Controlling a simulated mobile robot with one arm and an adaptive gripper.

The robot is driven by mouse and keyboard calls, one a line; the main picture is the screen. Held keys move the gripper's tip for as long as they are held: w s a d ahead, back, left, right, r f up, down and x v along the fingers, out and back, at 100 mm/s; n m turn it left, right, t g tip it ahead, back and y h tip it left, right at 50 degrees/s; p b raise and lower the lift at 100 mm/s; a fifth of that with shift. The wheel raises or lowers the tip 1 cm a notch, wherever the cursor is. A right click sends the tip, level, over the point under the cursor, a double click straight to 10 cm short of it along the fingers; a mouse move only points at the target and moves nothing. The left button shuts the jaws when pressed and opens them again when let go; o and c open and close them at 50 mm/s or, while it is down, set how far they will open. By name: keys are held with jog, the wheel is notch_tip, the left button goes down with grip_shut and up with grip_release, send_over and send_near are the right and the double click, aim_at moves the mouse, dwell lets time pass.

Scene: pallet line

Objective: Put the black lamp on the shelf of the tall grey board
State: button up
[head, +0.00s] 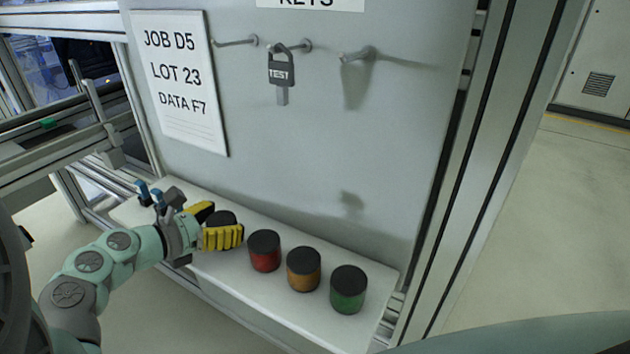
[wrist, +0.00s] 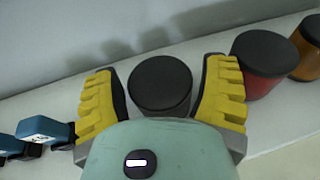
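The black lamp (wrist: 160,82), a short dark cylinder, stands upright on the white shelf (head: 222,278) of the tall grey board (head: 300,150). It is at the left of a row of lamps, and in the head view its dark top (head: 221,217) shows partly behind a finger. My gripper (head: 222,224) has its yellow ribbed fingers on either side of the lamp. The wrist view shows the gripper (wrist: 165,98) open around it, with narrow gaps at both sides. The lamp's base is partly hidden by the gripper body.
To the right on the shelf stand a red lamp (head: 264,251), an orange lamp (head: 304,269) and a green lamp (head: 348,289), all black-topped. Blue items (wrist: 45,130) are at the left. A padlock (head: 281,70) hangs on a hook above, beside a paper sign (head: 178,85).

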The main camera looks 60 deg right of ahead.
jog(key=shift+o, duration=0.9)
jog(key=shift+r, duration=0.1)
